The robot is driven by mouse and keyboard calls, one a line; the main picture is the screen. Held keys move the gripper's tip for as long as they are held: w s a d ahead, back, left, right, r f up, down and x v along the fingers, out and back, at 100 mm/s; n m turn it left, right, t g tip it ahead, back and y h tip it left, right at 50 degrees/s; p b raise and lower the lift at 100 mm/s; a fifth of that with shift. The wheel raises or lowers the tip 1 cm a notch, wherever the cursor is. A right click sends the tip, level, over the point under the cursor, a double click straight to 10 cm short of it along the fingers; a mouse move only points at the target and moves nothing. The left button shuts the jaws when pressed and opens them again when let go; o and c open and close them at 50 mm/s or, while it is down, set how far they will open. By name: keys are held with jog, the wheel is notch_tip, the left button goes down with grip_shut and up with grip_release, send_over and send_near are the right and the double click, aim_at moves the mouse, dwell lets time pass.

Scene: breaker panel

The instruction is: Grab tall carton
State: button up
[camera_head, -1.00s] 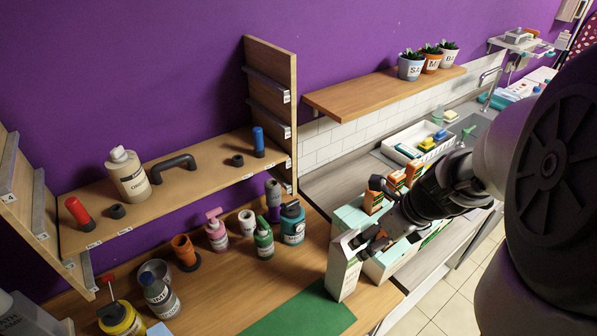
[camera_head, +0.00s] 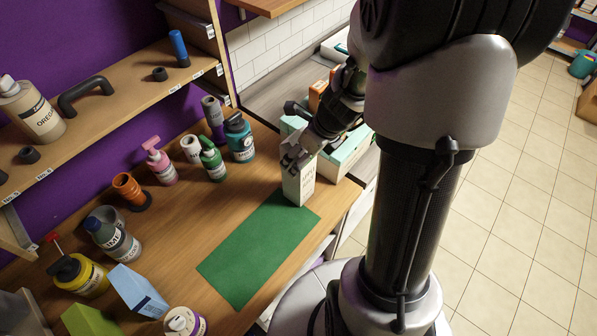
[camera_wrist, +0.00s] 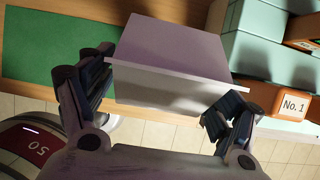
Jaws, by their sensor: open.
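The tall white carton (camera_head: 299,184) stands upright on the wooden counter, at the corner of a green mat (camera_head: 258,248). My gripper (camera_head: 297,158) is at the carton's top, seen from the head camera. In the wrist view the carton's pale top (camera_wrist: 175,45) lies between the two dark fingers of my gripper (camera_wrist: 160,88). The fingers are open, one on each side, with a visible gap at the left finger. I cannot tell whether the right finger touches it. The carton's lower part is hidden in the wrist view.
Teal boxes (camera_head: 345,152) stand close to the carton on the right. A teal bottle (camera_head: 239,140), a green bottle (camera_head: 211,160) and a pink pump bottle (camera_head: 159,163) stand behind to the left. The green mat is bare.

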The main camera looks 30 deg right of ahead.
jog(key=x, duration=0.2)
jog(key=shift+w+f+b, duration=0.15)
jog(key=shift+f+b, duration=0.2)
jog(key=shift+b, duration=0.05)
jog(key=shift+c, duration=0.2)
grip_shut()
dwell(0.5)
